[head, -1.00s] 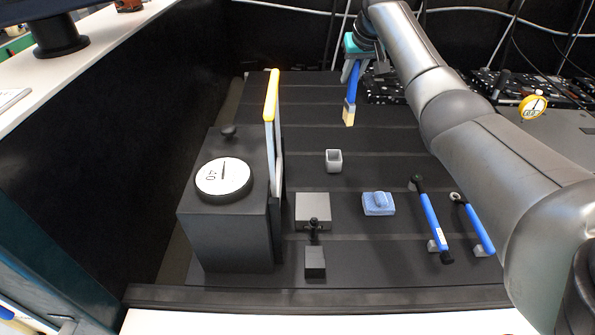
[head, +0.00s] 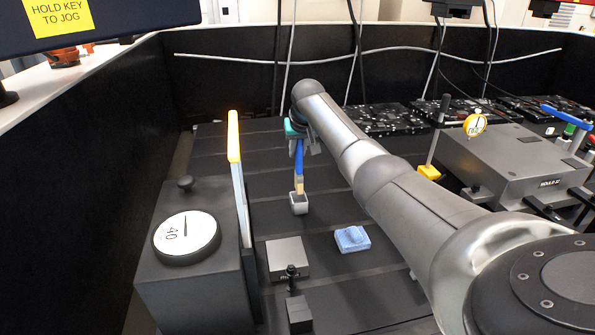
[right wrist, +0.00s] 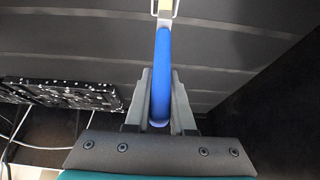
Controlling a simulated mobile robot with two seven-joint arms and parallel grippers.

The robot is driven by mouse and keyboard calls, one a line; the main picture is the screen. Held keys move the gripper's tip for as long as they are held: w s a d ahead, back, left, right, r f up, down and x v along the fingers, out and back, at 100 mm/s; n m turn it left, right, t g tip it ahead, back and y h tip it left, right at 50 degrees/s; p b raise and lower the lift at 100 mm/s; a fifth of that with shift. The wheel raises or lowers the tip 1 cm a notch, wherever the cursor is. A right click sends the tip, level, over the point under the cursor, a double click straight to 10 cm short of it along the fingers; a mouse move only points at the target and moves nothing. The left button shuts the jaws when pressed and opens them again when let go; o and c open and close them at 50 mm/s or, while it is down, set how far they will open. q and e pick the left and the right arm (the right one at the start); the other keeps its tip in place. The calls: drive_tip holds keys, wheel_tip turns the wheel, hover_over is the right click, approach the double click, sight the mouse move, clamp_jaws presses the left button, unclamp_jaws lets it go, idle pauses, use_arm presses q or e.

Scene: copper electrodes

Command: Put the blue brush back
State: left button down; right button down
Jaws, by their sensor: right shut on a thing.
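The blue brush (head: 299,161) has a blue handle and pale bristles and hangs bristles down. My right gripper (head: 298,148) is shut on its handle. The bristle end meets the opening of a small grey square cup (head: 299,206) in the head view; I cannot tell how deep it is inside. In the right wrist view the blue handle (right wrist: 162,80) lies between the two grey fingers, and the pale end is at the top edge with a light rim around it. My left gripper is out of view.
A dark box with a round dial (head: 187,238) and an upright yellow-edged panel (head: 234,140) stand left of the cup. A light blue block (head: 352,239) and a grey square block (head: 288,257) lie nearer. My right arm covers the right side of the mat.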

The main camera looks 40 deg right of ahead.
sight(298, 166)
drive_tip(key=shift+f+b, duration=0.35)
drive_tip(key=shift+f, duration=2.65)
drive_tip(key=c, duration=0.8)
unclamp_jaws()
drive_tip(key=shift+f, duration=0.15)
drive_tip(key=shift+o, duration=0.2)
drive_tip(key=shift+s+a+r+p, duration=0.15)
drive_tip(key=shift+r+p, duration=0.15)
drive_tip(key=shift+r, duration=0.35)
drive_tip(key=p+v, duration=0.2)
drive_tip(key=v, duration=0.9)
